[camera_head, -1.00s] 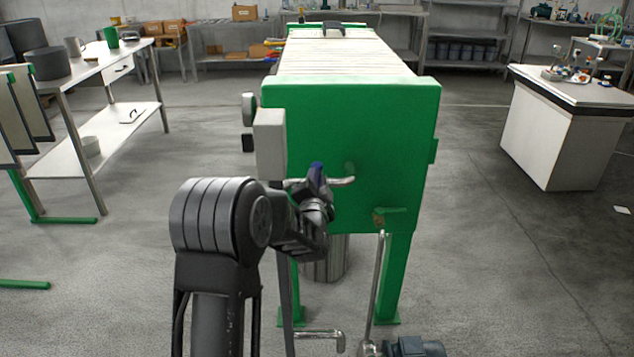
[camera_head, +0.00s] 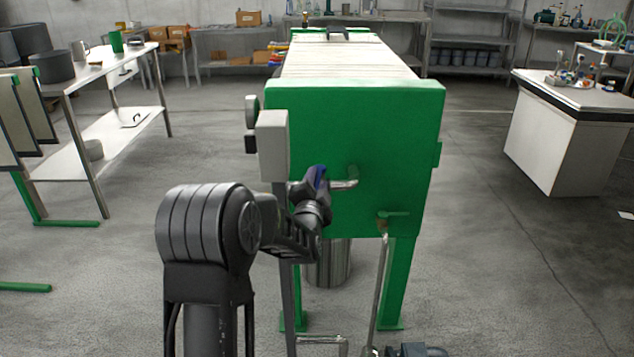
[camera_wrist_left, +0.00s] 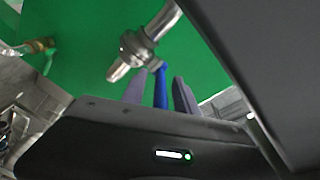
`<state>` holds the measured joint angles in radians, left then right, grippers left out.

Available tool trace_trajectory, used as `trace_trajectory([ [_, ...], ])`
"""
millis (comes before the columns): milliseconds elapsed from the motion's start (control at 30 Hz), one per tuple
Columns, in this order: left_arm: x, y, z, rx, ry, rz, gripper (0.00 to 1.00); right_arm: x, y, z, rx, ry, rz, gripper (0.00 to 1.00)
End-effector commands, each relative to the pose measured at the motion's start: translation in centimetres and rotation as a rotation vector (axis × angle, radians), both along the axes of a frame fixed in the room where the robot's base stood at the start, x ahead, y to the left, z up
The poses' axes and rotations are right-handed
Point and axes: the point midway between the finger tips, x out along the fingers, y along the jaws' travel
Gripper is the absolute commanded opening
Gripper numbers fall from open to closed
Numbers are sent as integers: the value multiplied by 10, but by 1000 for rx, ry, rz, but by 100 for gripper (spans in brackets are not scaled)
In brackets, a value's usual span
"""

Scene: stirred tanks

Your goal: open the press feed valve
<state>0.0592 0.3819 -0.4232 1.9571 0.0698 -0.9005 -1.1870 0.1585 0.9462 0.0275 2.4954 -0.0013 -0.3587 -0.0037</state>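The press feed valve's blue lever (camera_wrist_left: 160,88) stands between the two grey fingers of my left gripper (camera_wrist_left: 157,86) in the left wrist view. The fingers are apart, and a gap shows on each side of the lever. The lever meets a metal valve body (camera_wrist_left: 137,48) on a silver pipe. In the head view, the blue lever (camera_head: 319,176) shows at my left gripper (camera_head: 316,193), in front of the green press end plate (camera_head: 395,140). The silver feed pipe (camera_head: 344,184) runs from the plate and passes behind the gripper. My right gripper is not in view.
A grey box (camera_head: 272,145) is beside the press's left edge, close to my left arm. A green-handled valve (camera_head: 393,214) sits lower right on an upright pipe (camera_head: 379,290).

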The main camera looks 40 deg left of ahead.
Motion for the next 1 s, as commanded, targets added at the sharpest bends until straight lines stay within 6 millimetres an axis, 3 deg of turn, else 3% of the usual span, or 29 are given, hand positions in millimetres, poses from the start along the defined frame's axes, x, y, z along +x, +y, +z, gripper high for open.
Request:
trace_trajectory([
  [167, -11, -6, 1, -1, 0, 0, 36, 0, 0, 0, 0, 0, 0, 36],
  [567, -63, -35, 0, -2, 0, 0, 36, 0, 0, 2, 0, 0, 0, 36],
  [900, -68, -38, 0, 0, 0, 0, 36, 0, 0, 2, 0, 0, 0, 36],
  [1000, -67, -38, 0, 0, 0, 0, 28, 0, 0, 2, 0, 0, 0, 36],
])
